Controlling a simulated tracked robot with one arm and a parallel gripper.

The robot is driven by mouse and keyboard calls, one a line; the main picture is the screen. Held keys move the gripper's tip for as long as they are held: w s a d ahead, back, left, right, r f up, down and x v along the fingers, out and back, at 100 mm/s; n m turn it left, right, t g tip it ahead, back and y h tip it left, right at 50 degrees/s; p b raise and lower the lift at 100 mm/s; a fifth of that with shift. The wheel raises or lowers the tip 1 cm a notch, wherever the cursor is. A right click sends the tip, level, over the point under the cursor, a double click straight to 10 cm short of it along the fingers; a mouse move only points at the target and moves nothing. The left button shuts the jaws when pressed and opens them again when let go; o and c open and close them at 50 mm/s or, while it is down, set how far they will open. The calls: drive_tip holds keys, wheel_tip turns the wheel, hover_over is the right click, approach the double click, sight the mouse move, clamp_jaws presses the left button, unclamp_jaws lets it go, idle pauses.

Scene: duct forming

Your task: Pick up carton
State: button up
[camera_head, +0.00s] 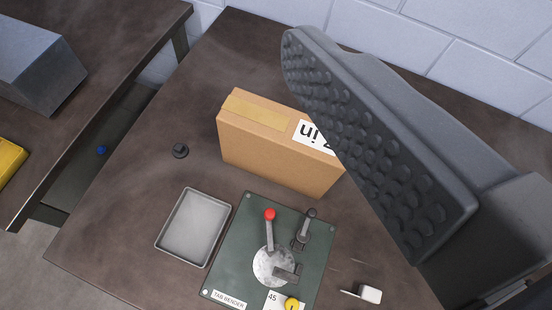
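The carton (270,150) is a brown cardboard box with a strip of tape on top and a white label with upside-down printing. It stands on the dark brown table, and its right end is partly hidden behind my gripper. One large grey finger of my gripper (375,150) shows at the right, its bumpy pad bare and facing left towards the carton. The other finger is out of view. Nothing is seen held, and I cannot tell whether the pad touches the carton.
A green tab bender (235,255) with a red-knobbed lever stands in front of the carton. Another table (120,45) bears a grey metal block (40,65). A block wall closes the back.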

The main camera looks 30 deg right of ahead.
drive_tip(key=w+d+f+n+g+y+p, duration=0.25)
drive_tip(key=w+d+f, duration=0.25)
drive_tip(key=w+f, duration=0.25)
drive_tip(key=w+d+f+n+g+y+p, duration=0.1)
drive_tip(key=w+d+f+n+g+y, duration=0.3)
drive_tip(key=w+f, duration=0.35)
drive_tip(key=n+y+p, duration=0.2)
drive_tip(key=n+y, duration=0.1)
drive_tip(key=n, duration=0.1)
approach(293, 127)
drive_tip(key=shift+g+h, duration=0.25)
drive_tip(key=shift+g, duration=0.1)
drive_tip(key=x, duration=0.4)
drive_tip(key=shift+w+a+r, duration=0.1)
drive_tip(key=shift+w, duration=0.4)
drive_tip(key=x, duration=0.4)
drive_tip(key=shift+s+a+f, duration=0.1)
drive_tip(key=shift+a+f, duration=0.1)
drive_tip(key=shift+a, duration=0.25)
drive_tip(key=shift+w+a+f, duration=0.2)
drive_tip(key=shift+w, duration=0.05)
drive_tip(key=c, duration=1.7)
drive_tip(key=shift+r, duration=0.1)
drive_tip(key=c, duration=0.3)
drive_tip(key=shift+r, duration=0.1)
drive_tip(key=shift+c, duration=0.2)
